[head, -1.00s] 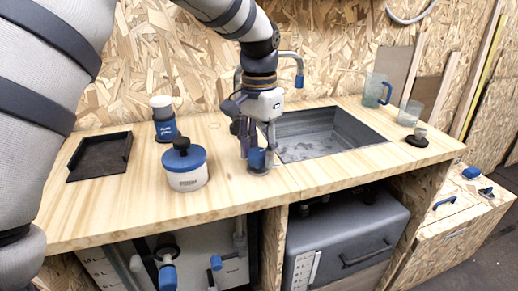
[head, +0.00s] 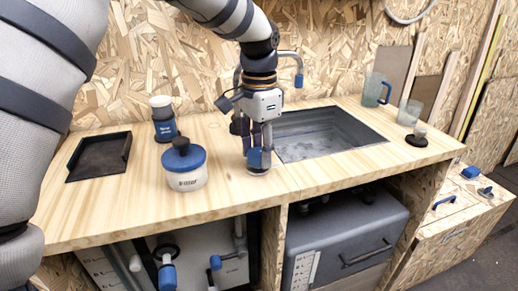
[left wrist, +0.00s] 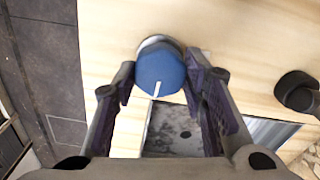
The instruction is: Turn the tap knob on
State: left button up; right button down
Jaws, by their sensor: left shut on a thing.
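The tap knob (head: 259,160) is blue on a pale round base and stands on the wooden counter just left of the sink. In the left wrist view the blue knob (left wrist: 160,70) shows from above with a white line on its top. My left gripper (head: 257,148) reaches down onto the knob, and its fingers lie on either side of it. The left gripper (left wrist: 165,85) is shut on the knob. The curved tap spout (head: 298,72) with a blue tip stands behind my gripper, partly hidden by it. My right gripper is not in view.
The sink (head: 325,134) is right of the knob. A white pot with a blue lid (head: 184,166) stands close on the left. A black tray (head: 98,157), a blue-and-white container (head: 164,118) and clear jugs (head: 376,89) are farther off.

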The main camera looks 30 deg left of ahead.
aim_at(259, 152)
pick_arm(q)
jog(key=o, duration=1.2)
jog(key=shift+c, duration=0.2)
notch_tip(259, 152, up, 12)
